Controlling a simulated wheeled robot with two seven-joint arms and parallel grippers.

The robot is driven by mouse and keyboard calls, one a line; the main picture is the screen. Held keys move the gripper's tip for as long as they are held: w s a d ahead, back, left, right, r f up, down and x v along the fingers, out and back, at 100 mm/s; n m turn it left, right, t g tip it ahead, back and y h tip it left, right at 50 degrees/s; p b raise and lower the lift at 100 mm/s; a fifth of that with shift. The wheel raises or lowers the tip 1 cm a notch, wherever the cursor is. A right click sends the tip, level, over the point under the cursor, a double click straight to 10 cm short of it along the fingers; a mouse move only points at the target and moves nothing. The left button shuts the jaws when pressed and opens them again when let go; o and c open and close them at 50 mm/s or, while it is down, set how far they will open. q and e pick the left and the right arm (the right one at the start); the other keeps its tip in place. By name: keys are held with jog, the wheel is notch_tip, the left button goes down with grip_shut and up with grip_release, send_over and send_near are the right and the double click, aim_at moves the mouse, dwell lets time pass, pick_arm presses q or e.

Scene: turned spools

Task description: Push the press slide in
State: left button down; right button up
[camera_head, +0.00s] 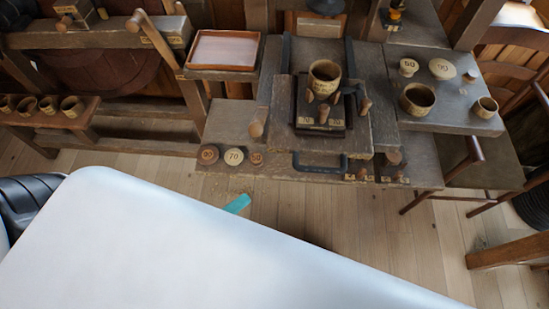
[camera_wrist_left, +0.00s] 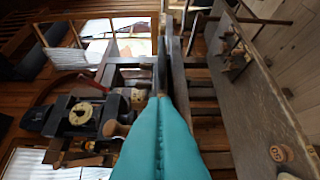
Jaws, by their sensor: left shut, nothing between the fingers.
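The press (camera_head: 320,100) stands on the wooden bench in the middle of the head view. What looks like its slide is a flat wooden board (camera_head: 330,147) with a black bar handle (camera_head: 320,165) at its front edge. A turned wooden cup (camera_head: 324,77) stands on the black block (camera_head: 306,122) on top. My left gripper's teal tip (camera_head: 238,203) shows below and left of the handle, apart from it. In the left wrist view the teal fingers (camera_wrist_left: 160,106) are shut with nothing between them. My right gripper is not in view.
Round numbered discs (camera_head: 233,156) lie on the bench front, left of the handle. A side table (camera_head: 450,112) with cups and discs stands at the right. A shallow tray (camera_head: 224,50) is at the back left. Bare floor (camera_head: 300,203) lies before the bench.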

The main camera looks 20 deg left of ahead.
aim_at(277, 127)
pick_arm(q)
jog(key=p+x, duration=0.1)
jog(key=x, duration=0.3)
jog(key=a+p+x, duration=0.1)
jog(key=p+x, duration=0.1)
jog(key=x, duration=0.2)
jog(key=p+x, duration=0.1)
jog(key=x, duration=0.3)
jog(key=shift+w+a+r+p, duration=0.1)
jog(key=shift+w+a+p, duration=0.2)
jog(key=shift+w+a, duration=0.35)
jog(key=shift+w, duration=0.35)
jog(key=w+a, duration=0.1)
jog(key=w, duration=0.2)
jog(key=w+a, duration=0.1)
jog(key=w, duration=0.2)
jog(key=w+a, duration=0.1)
jog(key=w, duration=0.1)
jog(key=shift+w, duration=0.4)
jog(key=shift+d, duration=0.1)
jog(key=shift+s, duration=0.1)
jog(key=shift+b, duration=0.3)
